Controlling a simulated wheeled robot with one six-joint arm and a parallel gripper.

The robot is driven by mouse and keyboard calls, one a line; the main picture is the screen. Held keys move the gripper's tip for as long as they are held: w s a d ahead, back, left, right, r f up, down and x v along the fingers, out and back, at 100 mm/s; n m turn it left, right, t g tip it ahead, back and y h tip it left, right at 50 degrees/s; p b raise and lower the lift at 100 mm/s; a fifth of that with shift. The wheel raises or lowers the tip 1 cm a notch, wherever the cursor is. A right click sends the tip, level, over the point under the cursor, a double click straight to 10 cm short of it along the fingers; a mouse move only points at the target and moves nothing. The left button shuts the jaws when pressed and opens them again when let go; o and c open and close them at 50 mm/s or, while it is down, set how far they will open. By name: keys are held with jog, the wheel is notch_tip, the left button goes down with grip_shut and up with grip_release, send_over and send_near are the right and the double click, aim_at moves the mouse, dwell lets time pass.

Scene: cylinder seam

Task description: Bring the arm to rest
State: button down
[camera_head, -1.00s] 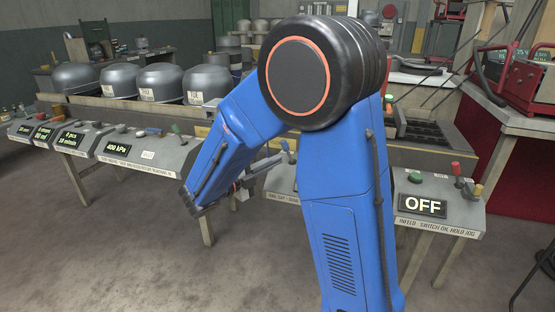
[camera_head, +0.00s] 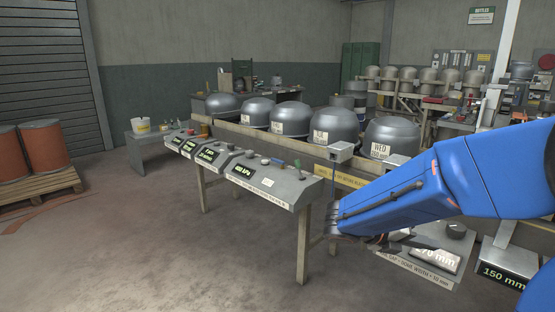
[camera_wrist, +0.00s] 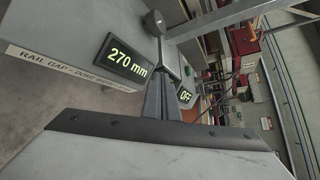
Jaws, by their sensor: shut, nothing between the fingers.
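My blue arm (camera_head: 440,185) reaches in from the right edge of the head view, its forearm pointing left and slightly down. Its wrist end is low in front of the control consoles. My gripper is mostly hidden there behind the forearm. In the wrist view my gripper (camera_wrist: 164,76) points up the picture, with its grey fingers together and nothing between them. It is close to the console with the "270 mm" display (camera_wrist: 125,56). I cannot tell whether it touches the console.
The "270 mm" console (camera_head: 425,262) and a "150 mm" display (camera_head: 503,273) are at lower right. A sloped console (camera_head: 245,178) stands left of the wrist. Grey domes (camera_head: 335,126) sit on a bench behind.

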jog(key=s+a+f+m+y, duration=0.1)
jog(key=s+f+m+y, duration=0.1)
jog(key=s+m+y, duration=0.4)
jog(key=s+a+f+m+y, duration=0.1)
jog(key=s+f+m+y, duration=0.1)
jog(key=s+m, duration=0.65)
jog(key=s+a+r+m+t+y, duration=0.1)
jog(key=s+a+m+t+y, duration=0.3)
jog(key=m, duration=1.1)
jog(key=shift+a+y, duration=1.1)
jog(key=shift+a, duration=1.2)
jog(key=shift+s+m, duration=0.1)
jog(key=shift+m, duration=0.15)
